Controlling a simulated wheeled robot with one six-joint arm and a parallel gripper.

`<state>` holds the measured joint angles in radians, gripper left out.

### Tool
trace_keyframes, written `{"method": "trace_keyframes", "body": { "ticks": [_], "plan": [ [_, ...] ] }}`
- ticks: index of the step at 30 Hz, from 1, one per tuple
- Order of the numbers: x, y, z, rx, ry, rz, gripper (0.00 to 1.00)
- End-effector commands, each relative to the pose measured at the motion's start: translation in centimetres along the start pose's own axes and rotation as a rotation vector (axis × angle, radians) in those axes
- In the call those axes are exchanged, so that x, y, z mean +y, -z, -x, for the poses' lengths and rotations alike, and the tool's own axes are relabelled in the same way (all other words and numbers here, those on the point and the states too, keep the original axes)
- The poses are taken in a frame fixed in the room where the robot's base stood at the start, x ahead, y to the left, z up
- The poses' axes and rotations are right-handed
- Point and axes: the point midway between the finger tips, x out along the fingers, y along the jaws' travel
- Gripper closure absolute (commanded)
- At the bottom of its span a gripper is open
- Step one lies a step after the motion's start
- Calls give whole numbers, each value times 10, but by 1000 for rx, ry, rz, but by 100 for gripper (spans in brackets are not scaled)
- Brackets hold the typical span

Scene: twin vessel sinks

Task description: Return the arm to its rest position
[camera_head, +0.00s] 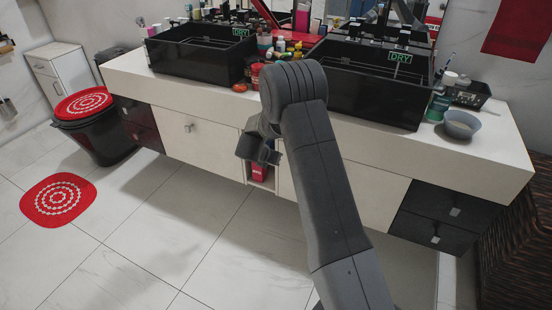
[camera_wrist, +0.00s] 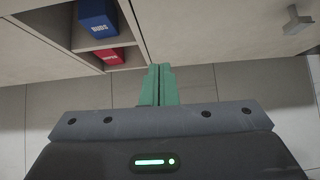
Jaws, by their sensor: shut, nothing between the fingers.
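My arm stretches up through the middle of the head view, bends at a high elbow and folds down in front of the vanity. My gripper (camera_wrist: 158,86) shows in the wrist view with its green fingers pressed together and nothing between them. It hangs in front of the vanity's open shelf niche. In the head view the wrist part shows left of the elbow, and the fingertips cannot be made out there.
The white vanity (camera_head: 200,101) carries two black sinks, the left (camera_head: 195,58) and the right (camera_head: 360,85), with small bottles between. The niche holds a blue box (camera_wrist: 97,18) and a red box (camera_wrist: 111,56). A black bin (camera_head: 95,130) and red mat (camera_head: 58,200) are left. Tiled floor is clear in front.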

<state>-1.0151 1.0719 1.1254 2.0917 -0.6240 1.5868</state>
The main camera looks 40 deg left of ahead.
Motion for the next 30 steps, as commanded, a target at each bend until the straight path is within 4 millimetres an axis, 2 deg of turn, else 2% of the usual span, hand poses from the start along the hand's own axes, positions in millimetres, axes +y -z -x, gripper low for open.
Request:
{"method": "trace_keyframes", "body": {
  "ticks": [5, 17, 23, 30],
  "plan": [
    [-1, 0, 14, 0, 1, 0, 100],
    [-1, 1, 14, 1, 1, 0, 100],
    [0, 2, -7, 2, 2, 0, 100],
    [0, 2, -54, 1, 3, -1, 100]
  ]
}}
